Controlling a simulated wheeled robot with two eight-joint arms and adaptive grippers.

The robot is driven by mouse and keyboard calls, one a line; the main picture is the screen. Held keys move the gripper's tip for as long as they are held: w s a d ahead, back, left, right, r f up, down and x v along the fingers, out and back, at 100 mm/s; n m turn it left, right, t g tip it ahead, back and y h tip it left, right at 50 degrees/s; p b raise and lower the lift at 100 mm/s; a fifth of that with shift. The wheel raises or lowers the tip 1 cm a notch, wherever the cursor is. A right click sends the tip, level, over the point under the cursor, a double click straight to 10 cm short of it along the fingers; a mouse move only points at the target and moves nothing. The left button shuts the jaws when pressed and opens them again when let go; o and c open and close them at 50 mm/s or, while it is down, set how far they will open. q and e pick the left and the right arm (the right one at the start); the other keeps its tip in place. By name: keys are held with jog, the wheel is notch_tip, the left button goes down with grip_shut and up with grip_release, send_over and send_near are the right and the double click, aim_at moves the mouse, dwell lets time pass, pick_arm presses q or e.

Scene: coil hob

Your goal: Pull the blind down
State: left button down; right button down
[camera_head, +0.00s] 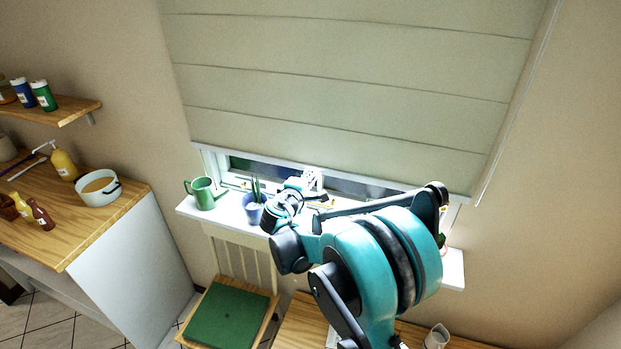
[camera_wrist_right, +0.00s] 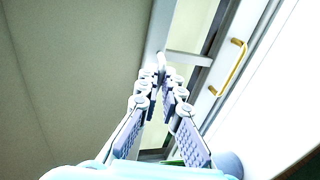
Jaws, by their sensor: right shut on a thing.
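The pale green blind (camera_head: 345,85) hangs over most of the window, and its light bottom bar (camera_head: 240,158) is a little above the sill. A narrow strip of window (camera_head: 360,187) shows below it. My right gripper (camera_head: 313,178) is at the middle of the bottom bar, partly hidden by my own arm. In the right wrist view, the blind (camera_wrist_right: 75,70) fills the left side. The right gripper's fingers (camera_wrist_right: 162,78) are closed on the blind's bottom bar (camera_wrist_right: 158,32). My left gripper is not in view.
A yellow window handle (camera_wrist_right: 231,66) is close right of the gripper in the wrist view. A green-seated chair (camera_head: 228,315) stands below. A white cord (camera_head: 515,105) hangs at right.

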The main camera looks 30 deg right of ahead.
jog(key=shift+s+f, duration=0.1)
jog(key=shift+f, duration=0.15)
jog(key=c, duration=1.7)
grip_release()
jog(key=v, duration=1.2)
